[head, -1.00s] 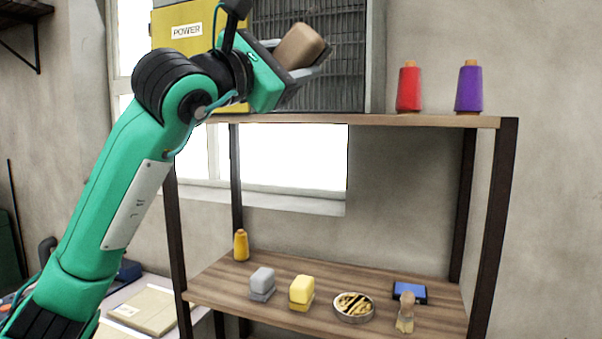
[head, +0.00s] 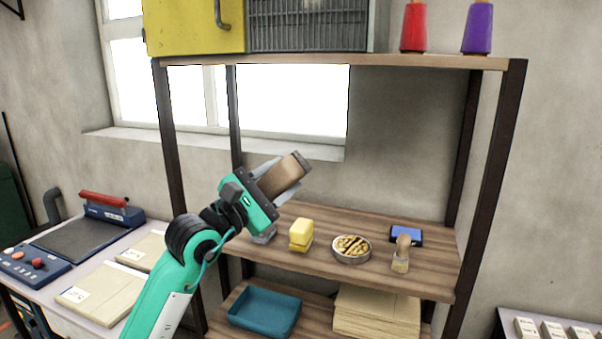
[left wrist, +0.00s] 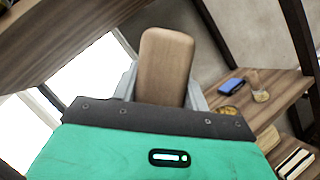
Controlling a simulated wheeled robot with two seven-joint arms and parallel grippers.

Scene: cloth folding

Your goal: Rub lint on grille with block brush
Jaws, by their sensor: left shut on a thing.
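My left gripper (head: 285,172) is shut on the brown block brush (head: 290,176), in front of the rack and above its middle shelf. In the left wrist view the brush (left wrist: 166,62) shows as a rounded wooden block between the fingers. Its bristles cannot be made out. The grille (head: 308,24) is a dark slatted panel beside a yellow cabinet door (head: 190,28) on the top shelf, cut off by the picture's upper edge. The brush is well below the grille and apart from it. I cannot make out lint on the grille. My right gripper is not in view.
Red (head: 414,28) and purple (head: 478,28) spools stand on the top shelf.

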